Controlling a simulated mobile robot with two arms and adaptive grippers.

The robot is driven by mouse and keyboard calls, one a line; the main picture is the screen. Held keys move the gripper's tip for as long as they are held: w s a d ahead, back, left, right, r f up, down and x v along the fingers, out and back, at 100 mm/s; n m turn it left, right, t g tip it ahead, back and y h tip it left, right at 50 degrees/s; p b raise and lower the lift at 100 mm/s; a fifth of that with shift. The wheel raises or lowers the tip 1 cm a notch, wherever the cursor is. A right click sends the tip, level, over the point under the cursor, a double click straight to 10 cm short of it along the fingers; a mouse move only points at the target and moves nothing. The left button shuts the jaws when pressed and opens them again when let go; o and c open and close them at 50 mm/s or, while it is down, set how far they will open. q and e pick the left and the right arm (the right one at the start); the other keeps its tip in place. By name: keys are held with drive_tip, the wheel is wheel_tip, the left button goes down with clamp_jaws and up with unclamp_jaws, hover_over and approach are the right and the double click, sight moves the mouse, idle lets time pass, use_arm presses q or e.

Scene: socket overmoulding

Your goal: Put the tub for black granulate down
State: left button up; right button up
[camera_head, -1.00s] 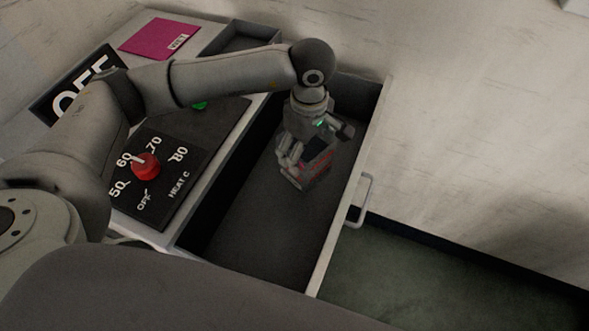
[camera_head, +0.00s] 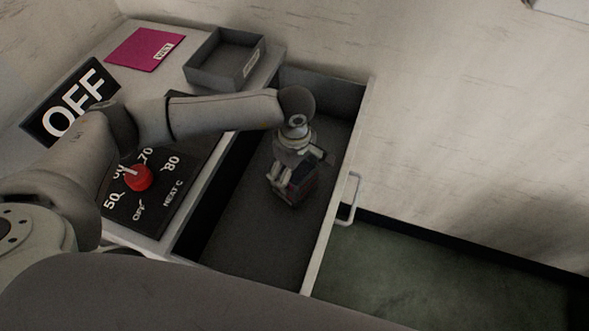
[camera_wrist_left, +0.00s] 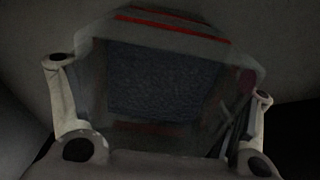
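The tub for black granulate (camera_head: 304,186) is a small dark box with reddish edges, inside the open drawer (camera_head: 245,238). My left gripper (camera_head: 281,185) points down into the drawer, with its fingers at the tub. In the left wrist view the tub (camera_wrist_left: 165,85) fills the middle, with red stripes along its top and a dark, grainy patch inside. The gripper's finger links (camera_wrist_left: 160,125) stand on both sides of it, and the gripper looks shut on it. I cannot tell whether the tub touches the drawer floor. My right gripper is not in view.
A grey open tray (camera_head: 226,62) and a magenta folder (camera_head: 144,49) lie on the cabinet top, beside an OFF sign (camera_head: 70,103) and a red heat knob (camera_head: 138,178). The drawer's near part is clear. Its handle (camera_head: 349,200) sticks out at right.

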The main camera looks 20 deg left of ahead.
use_arm(q)
drive_tip(key=o, duration=0.4)
drive_tip(key=shift+c, duration=0.2)
drive_tip(key=shift+r, duration=0.4)
wheel_tip(320, 180, up, 12)
drive_tip(key=b, duration=0.3)
drive_tip(key=shift+f, duration=0.25)
